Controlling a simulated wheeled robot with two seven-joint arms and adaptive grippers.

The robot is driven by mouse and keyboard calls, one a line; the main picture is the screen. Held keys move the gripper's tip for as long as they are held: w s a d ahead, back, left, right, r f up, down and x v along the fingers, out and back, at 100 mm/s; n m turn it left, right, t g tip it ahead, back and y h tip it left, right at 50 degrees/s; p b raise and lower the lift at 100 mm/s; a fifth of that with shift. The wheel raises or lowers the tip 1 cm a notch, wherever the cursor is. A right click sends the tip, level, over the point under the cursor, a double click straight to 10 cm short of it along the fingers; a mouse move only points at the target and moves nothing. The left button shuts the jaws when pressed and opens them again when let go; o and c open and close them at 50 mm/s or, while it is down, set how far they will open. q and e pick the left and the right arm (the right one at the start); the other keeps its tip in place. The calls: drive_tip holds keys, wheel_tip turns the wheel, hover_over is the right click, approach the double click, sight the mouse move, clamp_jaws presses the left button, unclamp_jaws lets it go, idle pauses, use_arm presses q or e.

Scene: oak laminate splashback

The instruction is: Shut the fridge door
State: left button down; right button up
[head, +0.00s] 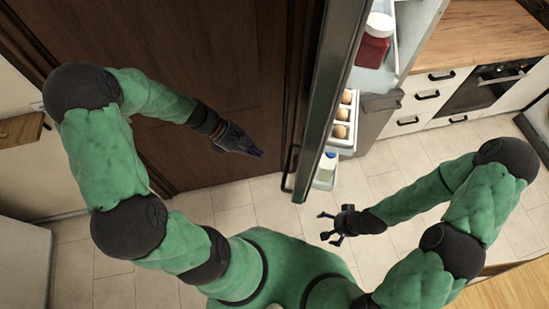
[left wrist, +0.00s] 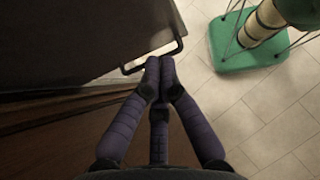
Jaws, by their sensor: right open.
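The fridge door (head: 332,85) stands open, seen nearly edge-on in the head view, with its inner shelves facing right. Its bar handle (head: 288,172) is on the left, outer side; it also shows in the left wrist view (left wrist: 152,62). My left gripper (head: 258,152) is on the outer side of the door, just left of the handle. In the left wrist view its fingertips (left wrist: 158,66) are together, close to the handle; contact cannot be told. My right gripper (head: 328,228) is open and empty, in front of the door's lower end, to its right.
The door shelves hold a red jar (head: 374,48), eggs (head: 341,130) and a white bottle (head: 327,165). A counter with white drawers (head: 425,100) and an oven (head: 488,88) stands at right. A brown wooden door (head: 215,60) is behind my left arm. The tiled floor (head: 400,160) is clear.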

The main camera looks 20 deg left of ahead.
use_arm(q)
drive_tip(key=d+r+x, duration=0.2)
drive_tip(key=x, duration=1)
drive_tip(key=shift+w+p, duration=0.2)
drive_tip(key=shift+p, duration=0.1)
drive_tip(key=shift+d+f, duration=0.1)
drive_tip(key=shift+d, duration=0.1)
